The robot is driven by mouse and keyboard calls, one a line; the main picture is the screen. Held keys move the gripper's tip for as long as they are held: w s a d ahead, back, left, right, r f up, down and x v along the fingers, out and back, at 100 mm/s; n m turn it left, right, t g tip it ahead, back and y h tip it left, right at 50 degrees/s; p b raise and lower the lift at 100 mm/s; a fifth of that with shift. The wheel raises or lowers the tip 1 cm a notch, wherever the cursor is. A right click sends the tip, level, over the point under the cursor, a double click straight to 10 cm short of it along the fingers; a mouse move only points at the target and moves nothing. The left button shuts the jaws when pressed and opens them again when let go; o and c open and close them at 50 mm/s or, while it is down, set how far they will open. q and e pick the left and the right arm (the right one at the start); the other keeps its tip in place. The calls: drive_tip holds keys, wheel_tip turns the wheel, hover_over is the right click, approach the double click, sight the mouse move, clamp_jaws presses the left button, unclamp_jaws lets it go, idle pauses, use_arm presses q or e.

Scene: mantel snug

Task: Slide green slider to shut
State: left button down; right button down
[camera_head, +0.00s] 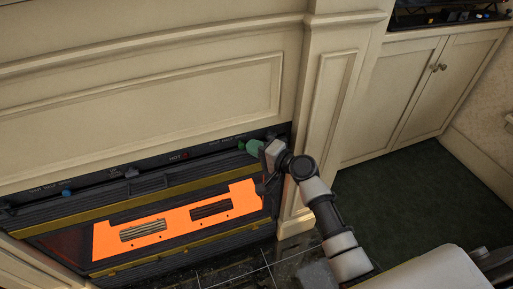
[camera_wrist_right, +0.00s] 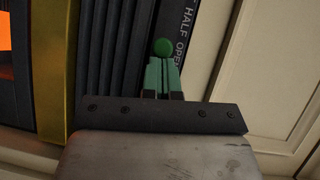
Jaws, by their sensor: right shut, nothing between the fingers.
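The green slider (camera_head: 241,145) is a small round knob on the dark strip along the top of the fireplace front, near its right end. In the right wrist view the green knob (camera_wrist_right: 163,47) shows just beyond the fingertips, beside printed letters reading "HALF" and "OPEN". My right gripper (camera_head: 250,147) is shut with nothing between its green fingers. Its fingertips (camera_wrist_right: 162,62) are at or very near the knob; I cannot tell whether they touch it. My left gripper is not in view.
A blue knob (camera_head: 67,193) and a dark knob (camera_head: 131,172) sit further left on the strip. An orange panel (camera_head: 177,224) with slots and a brass bar (camera_head: 150,204) lie below. A cream pilaster (camera_head: 325,95) stands right of the strip.

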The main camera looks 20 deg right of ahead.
sight(216, 148)
drive_tip(key=shift+a, duration=0.1)
